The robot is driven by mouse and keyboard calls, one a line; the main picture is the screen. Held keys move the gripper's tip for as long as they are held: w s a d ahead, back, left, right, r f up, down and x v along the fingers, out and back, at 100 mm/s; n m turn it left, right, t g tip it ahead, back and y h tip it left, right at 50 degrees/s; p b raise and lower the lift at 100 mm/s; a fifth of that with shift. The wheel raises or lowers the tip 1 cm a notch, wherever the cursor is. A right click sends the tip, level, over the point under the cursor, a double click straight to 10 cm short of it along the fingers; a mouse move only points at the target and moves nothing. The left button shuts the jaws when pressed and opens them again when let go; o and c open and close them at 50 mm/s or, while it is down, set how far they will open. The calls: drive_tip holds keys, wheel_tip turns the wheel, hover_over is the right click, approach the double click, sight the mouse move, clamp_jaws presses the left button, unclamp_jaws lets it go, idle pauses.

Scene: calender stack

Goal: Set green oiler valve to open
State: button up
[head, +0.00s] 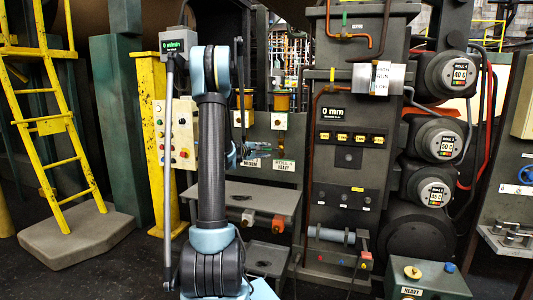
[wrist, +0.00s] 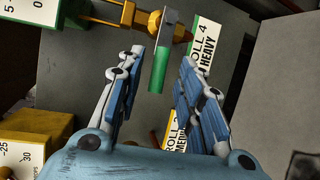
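The green valve handle (wrist: 158,70) is a short green grip on a flat grey lever, seen in the wrist view. The lever crosses a brass valve body (wrist: 153,22) near the top of that view. My gripper (wrist: 162,62) is open, with one blue-padded finger on each side of the green grip. A gap shows between the grip and each finger, so they look apart. In the head view my gripper (head: 248,155) is in front of the grey oiler panel, partly hidden by my arm.
A white-and-green "ROLL 4 HEAVY" label (wrist: 205,42) is beside the valve. A yellow "MEDIUM" label (wrist: 175,142) shows behind the right finger. Amber oiler cups (head: 281,103) stand above the panel. A grey shelf (head: 250,197) juts out below. The tall machine column (head: 345,165) is to the right.

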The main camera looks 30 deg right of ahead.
sight(268, 150)
drive_tip(key=shift+x, duration=1.5)
clamp_jaws()
drive_tip(key=shift+s+d, duration=0.1)
